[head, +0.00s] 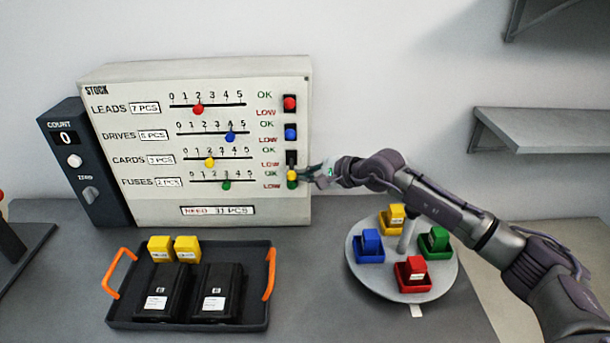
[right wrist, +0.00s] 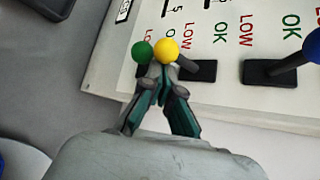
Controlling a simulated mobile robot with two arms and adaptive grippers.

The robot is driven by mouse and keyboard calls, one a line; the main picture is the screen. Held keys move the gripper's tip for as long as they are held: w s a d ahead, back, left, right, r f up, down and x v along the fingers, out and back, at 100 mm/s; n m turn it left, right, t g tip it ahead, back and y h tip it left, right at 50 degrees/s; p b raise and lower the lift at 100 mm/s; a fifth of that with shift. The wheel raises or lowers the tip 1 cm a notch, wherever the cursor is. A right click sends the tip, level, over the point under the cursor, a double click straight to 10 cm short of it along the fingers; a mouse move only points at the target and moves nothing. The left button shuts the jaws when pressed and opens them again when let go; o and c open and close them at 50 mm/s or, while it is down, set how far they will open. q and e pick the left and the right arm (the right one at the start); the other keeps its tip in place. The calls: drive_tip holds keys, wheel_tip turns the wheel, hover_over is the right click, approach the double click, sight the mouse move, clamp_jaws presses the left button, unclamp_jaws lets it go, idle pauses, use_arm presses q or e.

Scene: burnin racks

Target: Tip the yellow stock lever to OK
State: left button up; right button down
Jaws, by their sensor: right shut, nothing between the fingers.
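The yellow stock lever (head: 291,175) is in the CARDS row at the right side of the stock panel (head: 160,205). Its knob hangs below its black slot, tipped toward LOW. The green lever knob (head: 292,185) is just under it. In the right wrist view the yellow knob (right wrist: 166,49) and green knob (right wrist: 141,52) sit side by side just beyond my fingertips. My right gripper (head: 317,175) is shut and empty, right at the yellow knob; I cannot tell whether it touches. The fingertips (right wrist: 160,76) partly hide the lever bases. My left gripper is not in view.
The red lever (head: 290,103) and blue lever (head: 291,133) are above on the panel. A round stand (head: 405,284) with coloured blocks is below my right arm. A dark tray (head: 250,311) with orange handles is at the front left. A grey shelf (head: 540,120) is on the right wall.

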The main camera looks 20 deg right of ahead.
drive_tip(key=shift+r+m+g, duration=0.25)
drive_tip(key=shift+m+g, duration=0.05)
drive_tip(key=shift+g, duration=0.1)
drive_tip(key=r+m+g, duration=0.1)
drive_tip(key=g, duration=0.2)
drive_tip(key=shift+s+a+r+m, duration=0.1)
drive_tip(key=shift+s+r+m, duration=0.1)
drive_tip(key=shift+r+m, duration=0.2)
drive_tip(key=shift+r+m+g+y, duration=0.45)
drive_tip(key=shift+m+g, duration=0.15)
drive_tip(key=shift+g, duration=0.6)
drive_tip(key=shift+r, duration=0.15)
drive_tip(key=shift+w+r, duration=0.15)
drive_tip(key=shift+r, duration=0.6)
